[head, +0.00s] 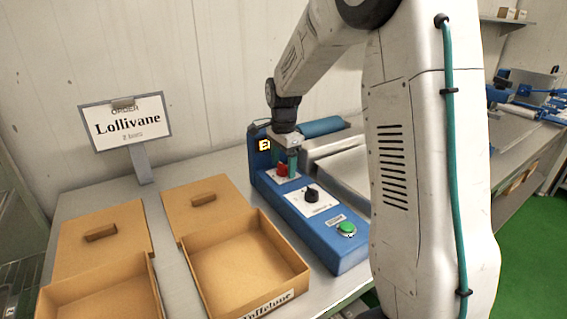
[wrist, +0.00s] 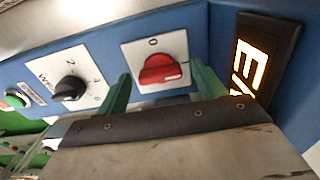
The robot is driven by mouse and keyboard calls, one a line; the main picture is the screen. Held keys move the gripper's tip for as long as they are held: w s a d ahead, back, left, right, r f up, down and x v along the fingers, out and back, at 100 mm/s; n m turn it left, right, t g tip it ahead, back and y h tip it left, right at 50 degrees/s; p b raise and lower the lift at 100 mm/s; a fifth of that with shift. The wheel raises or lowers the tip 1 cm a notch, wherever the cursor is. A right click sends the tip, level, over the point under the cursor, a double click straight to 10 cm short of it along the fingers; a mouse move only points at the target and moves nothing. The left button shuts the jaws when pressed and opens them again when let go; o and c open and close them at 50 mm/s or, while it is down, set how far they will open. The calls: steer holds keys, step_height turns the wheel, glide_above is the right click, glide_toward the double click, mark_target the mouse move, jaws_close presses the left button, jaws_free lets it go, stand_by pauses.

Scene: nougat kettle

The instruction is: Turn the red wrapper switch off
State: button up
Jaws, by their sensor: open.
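The red wrapper switch (wrist: 163,70) sits on a white plate marked "0" on the blue machine panel. Its knob lies sideways in the wrist view, with its pointer end toward the right edge of the plate, not at the "0". It also shows in the head view (head: 282,169), partly beside my fingers. My gripper (wrist: 162,88) is open, with one green finger on each side of the red knob in the wrist view. In the head view my gripper (head: 291,168) hangs right at the switch. I cannot tell whether the fingers touch the knob.
A black dial (head: 311,195) and a green button (head: 346,229) sit along the same blue panel (head: 330,252). A lit display (head: 264,144) stands beside the switch. Open cardboard boxes (head: 245,262) and an order sign (head: 127,122) are to the left.

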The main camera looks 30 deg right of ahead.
steer(key=c, duration=1)
steer(key=shift+n, duration=0.3)
steer(key=n, duration=0.3)
steer(key=shift+n, duration=0.3)
steer(key=n, duration=0.4)
steer(key=shift+r+n, duration=0.1)
steer(key=shift+n, duration=0.2)
steer(key=n, duration=0.9)
